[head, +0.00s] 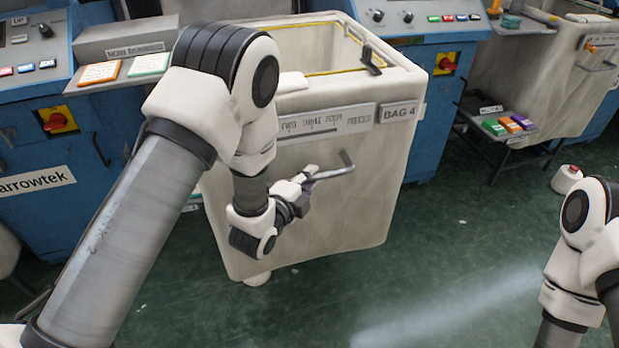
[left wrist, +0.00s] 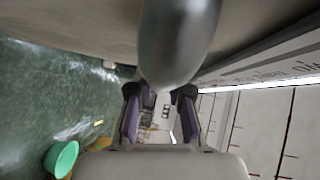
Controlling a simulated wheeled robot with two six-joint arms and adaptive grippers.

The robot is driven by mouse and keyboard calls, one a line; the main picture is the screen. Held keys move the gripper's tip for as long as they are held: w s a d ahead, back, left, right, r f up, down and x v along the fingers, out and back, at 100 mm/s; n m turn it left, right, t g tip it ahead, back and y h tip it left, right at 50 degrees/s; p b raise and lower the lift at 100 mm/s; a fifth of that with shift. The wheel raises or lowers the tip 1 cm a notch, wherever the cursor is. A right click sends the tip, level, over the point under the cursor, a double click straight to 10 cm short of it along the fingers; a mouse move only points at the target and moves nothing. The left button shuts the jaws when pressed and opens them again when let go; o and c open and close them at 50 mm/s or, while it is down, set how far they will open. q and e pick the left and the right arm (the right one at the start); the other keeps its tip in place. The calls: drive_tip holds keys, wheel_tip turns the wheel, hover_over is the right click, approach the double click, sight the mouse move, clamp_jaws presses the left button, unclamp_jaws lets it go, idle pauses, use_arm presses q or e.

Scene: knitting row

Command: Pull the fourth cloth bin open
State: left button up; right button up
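The cloth bin labelled BAG 4 (head: 355,215) is off-white and stands out in front of the blue machines, its top open and its inside showing. A bent grey metal handle (head: 345,169) sticks out from its front panel. My left gripper (head: 306,181) is at the left part of this handle. In the left wrist view the handle (left wrist: 178,45) comes down large to the fingertips (left wrist: 160,100), which stand on either side of its end; the contact itself is partly hidden. My right arm shows at the right edge, but its gripper is out of view.
Blue machines with control panels (head: 435,14) stand on both sides. Another cloth bin (head: 570,85) is at the right, near a small shelf with coloured blocks (head: 508,125). A red-topped white object (head: 567,178) stands at right. Green floor (head: 450,250) is clear in front.

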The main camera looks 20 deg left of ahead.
use_arm(q)
drive_tip(key=shift+o, duration=1.1)
drive_tip(key=v, duration=0.7)
drive_tip(key=shift+s, duration=0.25)
